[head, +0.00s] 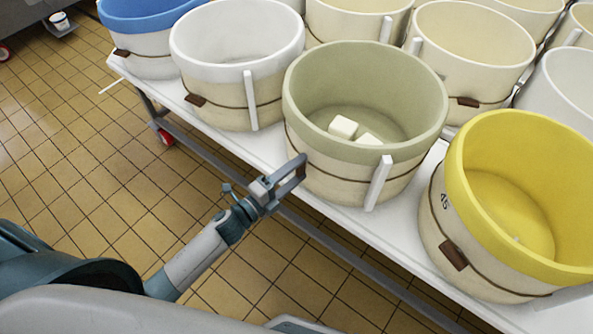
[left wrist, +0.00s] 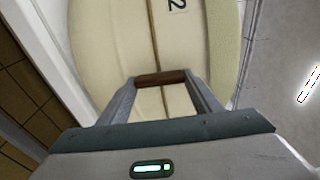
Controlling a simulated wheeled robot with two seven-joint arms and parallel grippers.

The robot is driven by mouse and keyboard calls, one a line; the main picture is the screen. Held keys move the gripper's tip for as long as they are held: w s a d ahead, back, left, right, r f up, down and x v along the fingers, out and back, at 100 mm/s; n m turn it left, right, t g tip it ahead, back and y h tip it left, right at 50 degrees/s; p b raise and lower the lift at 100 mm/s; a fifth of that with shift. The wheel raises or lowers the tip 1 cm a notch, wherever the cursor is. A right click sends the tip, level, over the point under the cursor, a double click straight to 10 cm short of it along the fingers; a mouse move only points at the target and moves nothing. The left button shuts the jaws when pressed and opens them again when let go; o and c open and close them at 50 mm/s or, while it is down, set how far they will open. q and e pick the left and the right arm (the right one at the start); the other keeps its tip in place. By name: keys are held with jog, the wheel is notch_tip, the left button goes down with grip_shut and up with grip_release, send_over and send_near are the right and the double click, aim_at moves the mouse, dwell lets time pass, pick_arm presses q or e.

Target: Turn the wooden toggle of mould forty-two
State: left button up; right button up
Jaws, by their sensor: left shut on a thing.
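The mould with a pale green rim and cream wall (head: 335,187) stands at the table's front edge. In the left wrist view its wall (left wrist: 115,45) fills the middle, with a label ending in "2" (left wrist: 177,5), partly cut off. My left gripper (head: 301,165) is at the left of its front wall. It is shut on the brown wooden toggle (left wrist: 160,78), which lies crosswise between the two fingers over the dark band around the mould. In the head view the gripper hides this toggle. My right gripper is not in view.
Two white blocks (head: 343,127) lie inside the green-rimmed mould, and a white strip (head: 378,183) is on its front. A yellow-rimmed mould (head: 437,220) stands close right, a white-rimmed one (head: 222,103) left. The white table (head: 262,150) is crowded; tiled floor (head: 80,190) lies in front.

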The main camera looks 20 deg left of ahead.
pick_arm(q)
jog(key=shift+f, duration=0.1)
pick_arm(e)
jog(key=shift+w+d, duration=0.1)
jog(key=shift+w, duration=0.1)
pick_arm(q)
jog(key=o, duration=1)
jog(key=shift+o, duration=0.3)
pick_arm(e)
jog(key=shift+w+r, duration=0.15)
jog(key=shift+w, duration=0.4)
pick_arm(q)
jog(key=shift+s, duration=0.15)
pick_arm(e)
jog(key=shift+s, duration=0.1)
pick_arm(q)
jog(key=shift+s+a, duration=0.35)
jog(key=shift+s, duration=0.15)
jog(key=b+v, duration=0.2)
jog(key=v, duration=1.4)
jog(key=shift+b, duration=0.4)
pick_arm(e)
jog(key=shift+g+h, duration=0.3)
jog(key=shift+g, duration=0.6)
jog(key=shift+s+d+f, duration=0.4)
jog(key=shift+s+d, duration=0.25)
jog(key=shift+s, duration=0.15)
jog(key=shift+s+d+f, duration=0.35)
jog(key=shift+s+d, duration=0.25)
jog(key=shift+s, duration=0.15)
